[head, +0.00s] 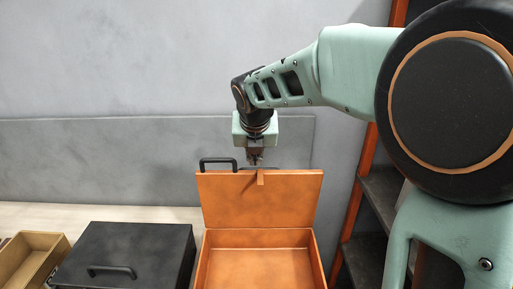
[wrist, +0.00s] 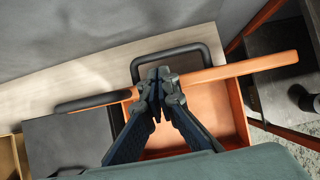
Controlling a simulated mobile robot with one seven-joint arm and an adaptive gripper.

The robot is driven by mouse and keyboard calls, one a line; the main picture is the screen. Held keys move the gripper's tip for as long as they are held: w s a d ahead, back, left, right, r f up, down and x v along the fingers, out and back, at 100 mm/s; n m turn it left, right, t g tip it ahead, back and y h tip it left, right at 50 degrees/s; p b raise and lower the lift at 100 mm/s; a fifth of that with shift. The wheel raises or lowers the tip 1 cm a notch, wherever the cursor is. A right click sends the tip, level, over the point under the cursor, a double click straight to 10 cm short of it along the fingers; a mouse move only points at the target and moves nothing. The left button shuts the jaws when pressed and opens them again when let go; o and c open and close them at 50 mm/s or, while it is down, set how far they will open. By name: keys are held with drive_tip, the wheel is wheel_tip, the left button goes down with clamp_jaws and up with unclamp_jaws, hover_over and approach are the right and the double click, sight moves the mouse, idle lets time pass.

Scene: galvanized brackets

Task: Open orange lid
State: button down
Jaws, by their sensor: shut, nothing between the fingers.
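The orange lid (head: 230,200) stands raised, roughly upright, at the back of the open orange box (head: 307,238). A dark handle (head: 219,160) shows above the lid's top edge; a black loop (wrist: 205,50) shows beside the lid in the wrist view. My gripper (head: 256,162) is shut and empty at the lid's top edge; its fingertips (wrist: 160,75) overlap the lid in view. Contact is unclear.
A closed black box (head: 150,240) with a handle stands left of the orange box. A tan open tray (head: 35,262) is at the far left. A dark shelf with orange posts (head: 352,215) stands at the right. A grey wall (head: 100,150) is behind.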

drive_tip(key=x, duration=0.5)
drive_tip(key=shift+w+f, duration=0.1)
drive_tip(key=w+f+p, duration=0.1)
drive_tip(key=w+p, duration=0.2)
drive_tip(key=w, duration=0.3)
drive_tip(key=shift+w+p, duration=0.2)
drive_tip(key=shift+p, duration=0.2)
